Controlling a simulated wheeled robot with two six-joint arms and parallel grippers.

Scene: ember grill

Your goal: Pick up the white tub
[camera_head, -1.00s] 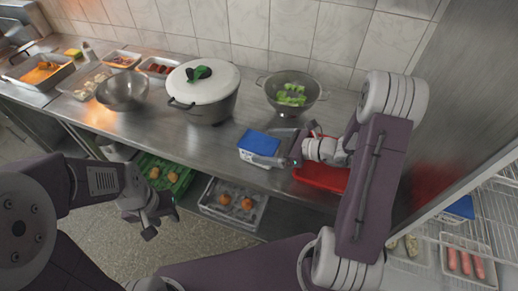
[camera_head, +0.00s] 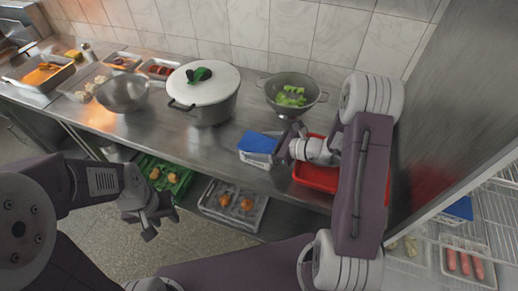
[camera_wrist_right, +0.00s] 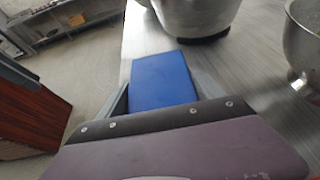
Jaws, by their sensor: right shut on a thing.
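The white tub (camera_head: 256,159) with a blue lid (camera_head: 259,143) is on the steel counter near its front edge, left of the red tray. I cannot tell whether its base touches the counter. My right gripper (camera_head: 280,149) is at its right side, shut on it. In the right wrist view the blue lid (camera_wrist_right: 162,82) lies between the two fingers, and the white sides are mostly hidden. My left gripper (camera_head: 153,219) hangs empty in front of the counter, with its fingers apart.
A lidded pot (camera_head: 205,97) stands left of the tub and a colander (camera_head: 291,96) behind it. A red tray (camera_head: 315,178) lies close on the right, partly behind my right arm. A metal bowl (camera_head: 123,91) is farther left. Lower crates (camera_head: 233,207) sit below the counter.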

